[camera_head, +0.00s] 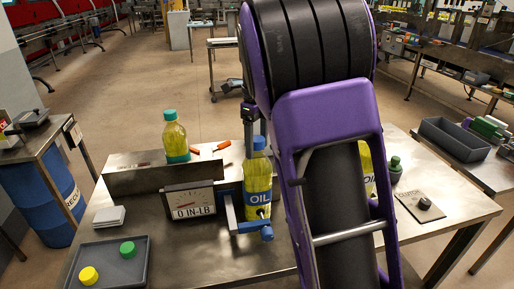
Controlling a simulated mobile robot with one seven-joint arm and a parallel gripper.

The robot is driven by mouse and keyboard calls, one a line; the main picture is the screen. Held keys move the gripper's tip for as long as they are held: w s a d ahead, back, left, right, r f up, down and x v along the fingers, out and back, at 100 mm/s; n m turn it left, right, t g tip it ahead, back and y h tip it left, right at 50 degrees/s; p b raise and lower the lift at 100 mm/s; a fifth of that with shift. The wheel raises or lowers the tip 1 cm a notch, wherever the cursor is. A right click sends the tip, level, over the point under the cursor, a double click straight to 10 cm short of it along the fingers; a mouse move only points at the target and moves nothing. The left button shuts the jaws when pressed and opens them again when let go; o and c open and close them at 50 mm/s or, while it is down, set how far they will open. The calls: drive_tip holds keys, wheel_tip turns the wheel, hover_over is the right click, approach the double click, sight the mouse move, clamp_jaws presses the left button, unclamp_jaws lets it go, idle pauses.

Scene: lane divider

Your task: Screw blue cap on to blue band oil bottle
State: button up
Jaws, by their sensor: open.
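The oil bottle (257,183) stands upright at the middle of the metal table. It is yellow with a blue "OIL" label. A blue cap (259,143) shows at its mouth; how far it is threaded on I cannot tell. A clamp with a blue handle (250,226) stands at the bottle's lower front. My gripper (255,134) is just above and around the cap's height, mostly hidden by my purple arm. It is open. Whether its fingers touch the cap I cannot tell.
A gauge (194,202) reads "0 IN-LB" left of the bottle. A green-capped bottle (176,138) stands behind the metal divider (140,179). A grey tray (111,273) holds a yellow cap (89,275) and a green cap (128,249).

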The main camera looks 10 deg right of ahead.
drive_tip(key=shift+n, duration=0.8)
drive_tip(key=shift+n, duration=0.9)
drive_tip(key=c, duration=0.9)
drive_tip(key=shift+o, duration=0.2)
drive_tip(key=shift+m, duration=0.9)
drive_tip(key=shift+m, duration=0.9)
